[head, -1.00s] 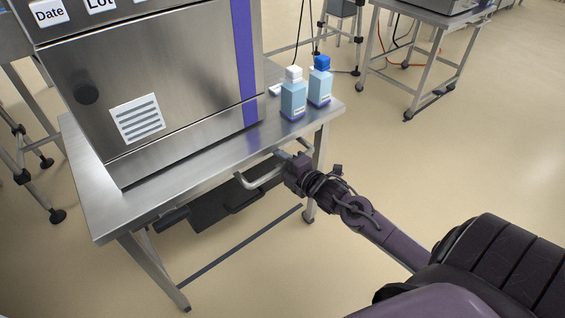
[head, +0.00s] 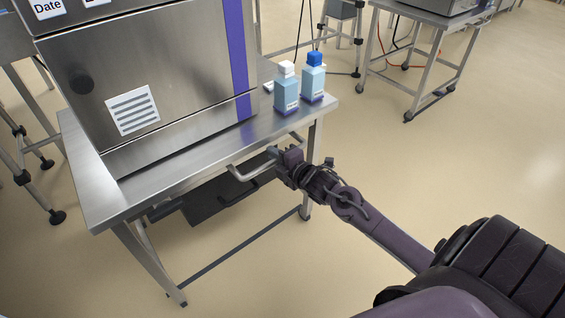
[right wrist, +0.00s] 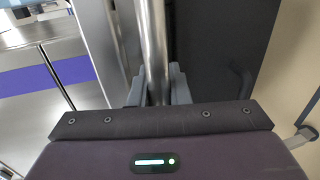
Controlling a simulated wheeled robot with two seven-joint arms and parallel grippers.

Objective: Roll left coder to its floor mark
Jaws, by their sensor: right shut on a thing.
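The coder, a steel box (head: 180,85) with a purple stripe and "Date" label, stands on a wheeled steel table (head: 215,155). A bent tubular handle (head: 240,174) sticks out from the table's near edge. My right gripper (head: 277,155) is shut on this handle. In the right wrist view the handle bar (right wrist: 153,45) runs between the fingers (right wrist: 158,88). My left gripper is not in view. I see no floor mark in these frames.
Two blue bottles, one white-capped (head: 286,92) and one blue-capped (head: 313,80), stand on the table's right end. Another wheeled table (head: 430,20) stands at the back right, with an orange cable behind it. The floor (head: 470,150) to the right is clear.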

